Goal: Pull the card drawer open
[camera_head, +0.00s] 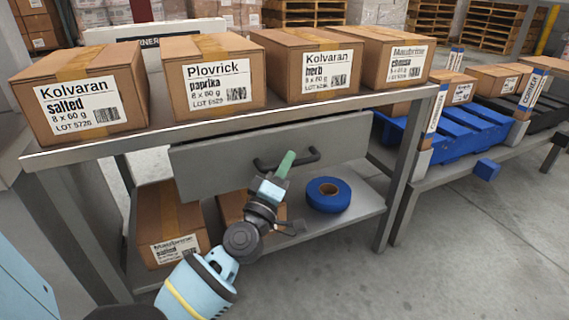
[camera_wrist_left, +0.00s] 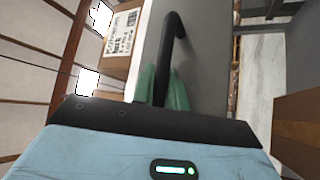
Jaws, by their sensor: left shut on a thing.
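The card drawer (camera_head: 215,162) is a grey front panel under the tabletop of the metal bench. Its black bar handle (camera_head: 313,154) runs along the upper middle of the panel. My left gripper (camera_head: 286,164) reaches up from below and is shut on the handle. In the left wrist view the handle (camera_wrist_left: 172,38) passes between the green fingers of my left gripper (camera_wrist_left: 163,88), which hide part of it. The drawer front (camera_wrist_left: 205,50) fills the middle of that view. The inside of the drawer is not visible. My right gripper is in neither view.
Several labelled cartons, such as the Plovrick paprika box (camera_head: 212,78), stand on the bench top (camera_head: 290,110). The lower shelf (camera_head: 350,215) holds cartons (camera_head: 170,220) and a blue tape roll (camera_head: 328,194). Blue trays (camera_head: 450,135) sit on a bench at right. The floor (camera_head: 470,250) at front right is clear.

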